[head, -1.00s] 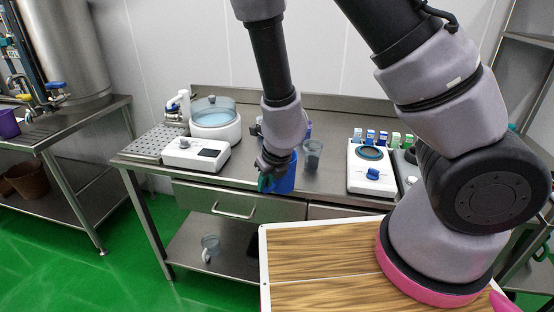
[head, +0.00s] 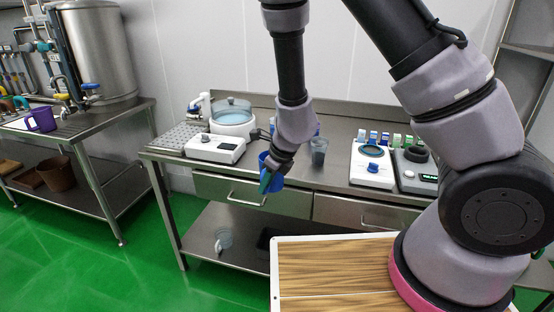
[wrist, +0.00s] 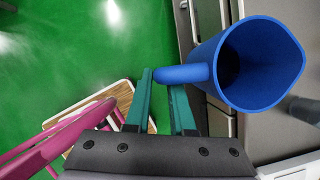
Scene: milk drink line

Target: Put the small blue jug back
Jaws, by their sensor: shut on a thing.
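The small blue jug (head: 271,171) hangs in front of the steel bench's front edge in the head view, partly hidden by my gripper (head: 266,181). In the wrist view the blue jug (wrist: 245,82) is at the right with its open mouth facing the camera, and no contents can be made out in its dark inside. My gripper (wrist: 165,78) has its teal fingers shut on the jug's handle.
The steel bench (head: 215,174) holds a water bath (head: 232,117), a white scale-like device (head: 215,149), a grey cup (head: 319,150) and a knobbed device (head: 372,168). A purple jug (head: 42,120) stands on the left bench. Green floor is clear between the benches.

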